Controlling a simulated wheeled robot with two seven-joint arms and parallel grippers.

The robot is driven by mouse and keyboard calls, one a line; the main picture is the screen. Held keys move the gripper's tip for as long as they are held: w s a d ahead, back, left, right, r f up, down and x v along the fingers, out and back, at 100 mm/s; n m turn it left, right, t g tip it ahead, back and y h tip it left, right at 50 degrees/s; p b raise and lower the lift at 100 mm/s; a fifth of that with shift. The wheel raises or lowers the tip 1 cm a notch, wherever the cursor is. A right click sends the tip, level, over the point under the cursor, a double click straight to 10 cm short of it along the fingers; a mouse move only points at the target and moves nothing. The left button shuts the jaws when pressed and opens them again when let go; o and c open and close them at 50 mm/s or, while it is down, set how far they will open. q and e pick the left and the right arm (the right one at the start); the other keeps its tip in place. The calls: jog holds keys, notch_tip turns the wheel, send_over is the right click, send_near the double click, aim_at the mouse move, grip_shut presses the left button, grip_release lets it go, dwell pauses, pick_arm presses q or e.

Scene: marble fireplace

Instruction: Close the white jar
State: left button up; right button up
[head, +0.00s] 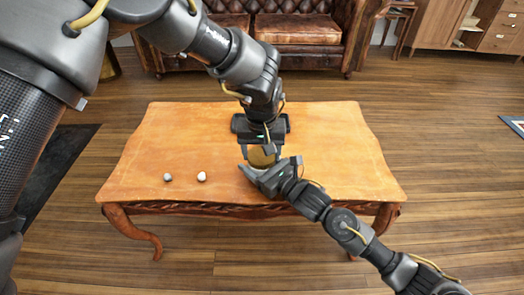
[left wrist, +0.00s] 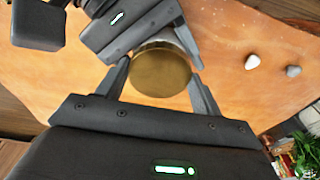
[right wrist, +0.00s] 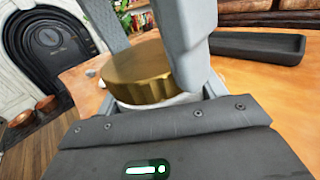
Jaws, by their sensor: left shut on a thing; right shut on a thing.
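The round brass lid (right wrist: 138,72) sits over the mouth of the white jar (right wrist: 178,100) in the right wrist view; whether it is fully seated cannot be told. The lid shows from above in the left wrist view (left wrist: 160,70). My left gripper (head: 261,151) points down from above and is shut on the lid, one finger on each side. My right gripper (head: 257,172) reaches in from the lower right, low over the table, and is shut on the jar's body. The jar is mostly hidden by the lid and the fingers.
The wooden table (head: 170,140) is mostly clear. A black tray (right wrist: 258,46) lies on the table's sofa side. A leather sofa (head: 298,28) stands behind the table.

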pick_arm(q)
jog(key=o, duration=0.9)
jog(key=shift+o, duration=0.2)
jog(key=shift+r, duration=0.1)
jog(key=shift+r, duration=2.2)
